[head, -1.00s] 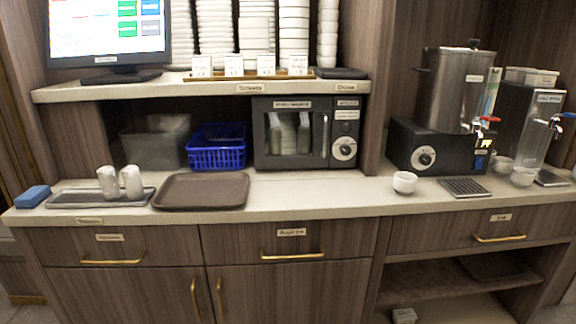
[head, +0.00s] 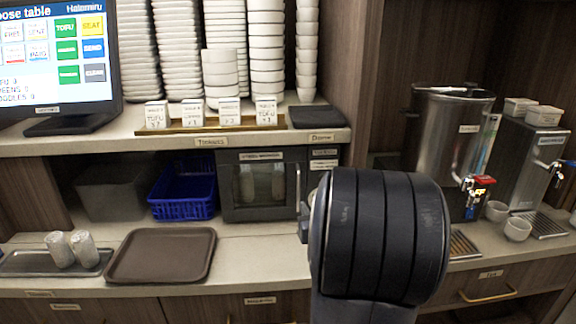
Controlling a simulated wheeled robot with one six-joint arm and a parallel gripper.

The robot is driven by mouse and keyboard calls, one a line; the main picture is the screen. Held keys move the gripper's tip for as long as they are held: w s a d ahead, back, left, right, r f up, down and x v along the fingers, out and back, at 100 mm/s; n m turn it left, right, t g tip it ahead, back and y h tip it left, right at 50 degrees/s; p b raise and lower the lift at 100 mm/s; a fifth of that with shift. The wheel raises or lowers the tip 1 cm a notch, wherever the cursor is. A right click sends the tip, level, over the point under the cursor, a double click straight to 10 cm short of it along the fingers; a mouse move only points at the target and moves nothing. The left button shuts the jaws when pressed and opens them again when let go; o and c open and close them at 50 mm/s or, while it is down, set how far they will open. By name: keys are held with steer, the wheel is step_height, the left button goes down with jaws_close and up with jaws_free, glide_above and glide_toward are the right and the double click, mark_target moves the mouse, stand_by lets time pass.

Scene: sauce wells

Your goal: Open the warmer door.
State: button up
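The warmer (head: 228,209) is a dark box under the shelf at the back of the counter, to the right of the blue basket. Its glass door (head: 259,186) looks shut, and pale upright items show dimly behind the glass. The door's vertical handle (head: 297,187) is at the door's right edge. My arm's large black rounded link fills the lower right middle and hides most of the warmer's control panel and its dial. A small dark part at that link's left side is close to the handle in the picture. My gripper's fingers are not seen.
A brown tray (head: 160,281) lies on the counter in front. A blue basket (head: 183,196) stands left of the warmer. Urns (head: 446,130) and white cups (head: 517,229) stand at the right. Counter before the warmer is clear.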

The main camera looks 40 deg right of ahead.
mark_target(299, 181)
steer(key=shift+n+t+y, duration=0.3)
steer(key=shift+n+t, duration=0.2)
steer(key=x, duration=0.4)
steer(key=r+p+x, duration=0.1)
steer(key=x, duration=0.3)
steer(key=p+x, duration=0.1)
steer(key=x, duration=0.3)
steer(key=shift+d+r, duration=0.1)
steer(key=shift+r, duration=0.15)
steer(key=shift+c, duration=0.4)
jaws_close()
